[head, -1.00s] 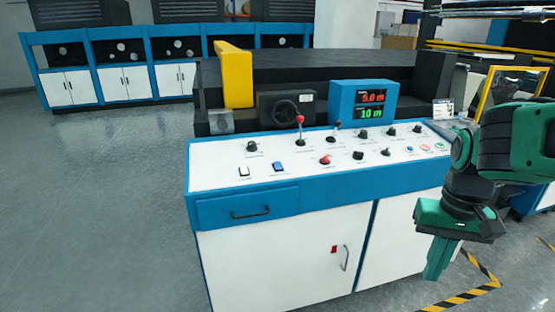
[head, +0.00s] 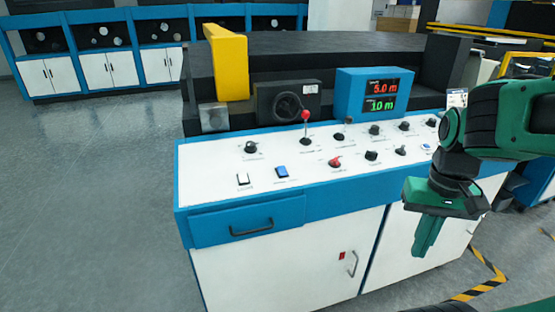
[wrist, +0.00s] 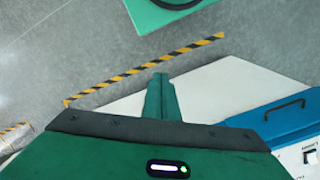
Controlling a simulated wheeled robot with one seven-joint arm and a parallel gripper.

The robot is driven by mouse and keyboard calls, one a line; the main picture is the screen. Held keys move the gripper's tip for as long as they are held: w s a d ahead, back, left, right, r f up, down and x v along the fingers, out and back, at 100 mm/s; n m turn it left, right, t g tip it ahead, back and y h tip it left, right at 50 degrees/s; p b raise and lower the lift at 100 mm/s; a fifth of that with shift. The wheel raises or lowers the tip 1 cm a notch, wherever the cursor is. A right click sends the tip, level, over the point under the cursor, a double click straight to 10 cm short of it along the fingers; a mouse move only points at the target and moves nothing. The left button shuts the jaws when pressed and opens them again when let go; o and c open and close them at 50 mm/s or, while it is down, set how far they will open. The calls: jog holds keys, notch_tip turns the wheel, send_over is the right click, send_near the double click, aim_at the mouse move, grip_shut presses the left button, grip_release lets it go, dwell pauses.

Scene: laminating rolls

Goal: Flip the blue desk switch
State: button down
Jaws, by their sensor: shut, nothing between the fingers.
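The blue desk switch (head: 281,171) is a small blue rocker on the white sloping top of the control desk (head: 215,165), at its left front. A white rocker switch (head: 243,179) sits just left of it. My gripper (head: 425,252) is to the right of the switch, pointing down in front of the desk's right side, well apart from the switch. Its fingers are together and empty. In the wrist view my gripper (wrist: 160,82) is over the floor and the desk edge. The blue switch is not visible there; a white switch (wrist: 311,157) shows at the right edge.
A red-knobbed lever (head: 305,116), a red knob (head: 335,162) and several black knobs share the desk top. A blue display box (head: 374,93) stands behind them. A drawer handle (head: 251,228) sticks out at the front. Floor to the left is clear.

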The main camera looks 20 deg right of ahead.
jog(key=w+a+r+m+t+h, duration=0.1)
jog(key=w+a+r+m+t, duration=0.15)
jog(key=w, duration=0.65)
jog(key=w+a+r+m+t+h, duration=0.1)
jog(key=w+a+r+m+t, duration=0.2)
jog(key=w, duration=0.6)
jog(key=w+a+r+m+t+y, duration=0.1)
jog(key=w+a+r+m+t, duration=0.1)
jog(key=w+a+r+m, duration=0.4)
jog(key=w+a+r, duration=0.1)
jog(key=w+a, duration=0.4)
jog(key=a, duration=0.1)
jog(key=shift+a+y, duration=0.4)
jog(key=shift+f, duration=0.1)
